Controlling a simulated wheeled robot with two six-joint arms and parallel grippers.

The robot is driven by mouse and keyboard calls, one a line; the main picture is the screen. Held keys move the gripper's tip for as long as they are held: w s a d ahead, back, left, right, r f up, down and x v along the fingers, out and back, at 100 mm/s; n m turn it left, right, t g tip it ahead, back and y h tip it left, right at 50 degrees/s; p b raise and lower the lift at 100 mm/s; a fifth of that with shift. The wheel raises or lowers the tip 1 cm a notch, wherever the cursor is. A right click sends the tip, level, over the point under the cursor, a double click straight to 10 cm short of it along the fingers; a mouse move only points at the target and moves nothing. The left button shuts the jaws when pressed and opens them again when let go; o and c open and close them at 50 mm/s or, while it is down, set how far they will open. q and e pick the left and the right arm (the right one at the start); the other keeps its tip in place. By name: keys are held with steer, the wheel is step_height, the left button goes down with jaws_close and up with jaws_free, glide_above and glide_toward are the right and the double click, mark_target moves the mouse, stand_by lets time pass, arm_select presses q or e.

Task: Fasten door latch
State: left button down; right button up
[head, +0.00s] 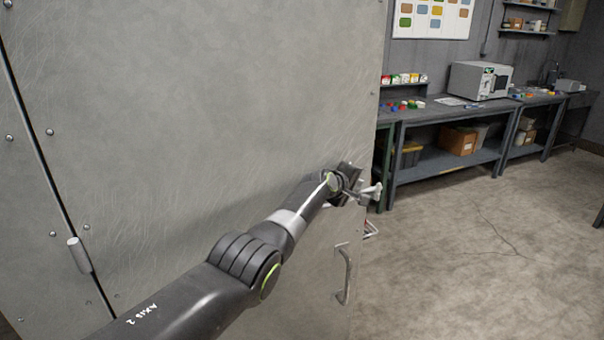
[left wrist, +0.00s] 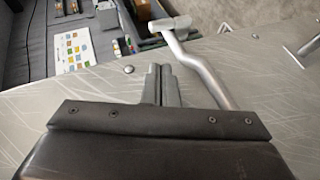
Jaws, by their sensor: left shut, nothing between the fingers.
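The large grey metal door (head: 200,100) fills the left of the head view and lies under my gripper in the left wrist view (left wrist: 60,90). A bent silver latch lever (left wrist: 205,72) with a flat end stands at the door's edge; a pale piece at that edge in the head view (head: 373,193) looks like its end. My left gripper (left wrist: 159,70) is shut and empty, close to the door face, with its fingers beside the lever. I cannot tell whether they touch it. In the head view my wrist hides part of the latch. My right gripper is not in view.
A pull handle (head: 345,274) is on the door below my wrist, and a hinge (head: 78,255) is at its left. Beyond stand a workbench (head: 450,112) and open concrete floor (head: 470,250).

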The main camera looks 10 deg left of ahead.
arm_select(q)
steer(key=shift+w+d+f+g+y, duration=0.1)
steer(key=shift+d+f+g+y, duration=0.1)
steer(key=shift+f+g+y, duration=0.3)
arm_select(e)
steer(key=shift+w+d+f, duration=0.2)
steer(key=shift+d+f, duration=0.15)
arm_select(q)
steer(key=shift+f, duration=0.1)
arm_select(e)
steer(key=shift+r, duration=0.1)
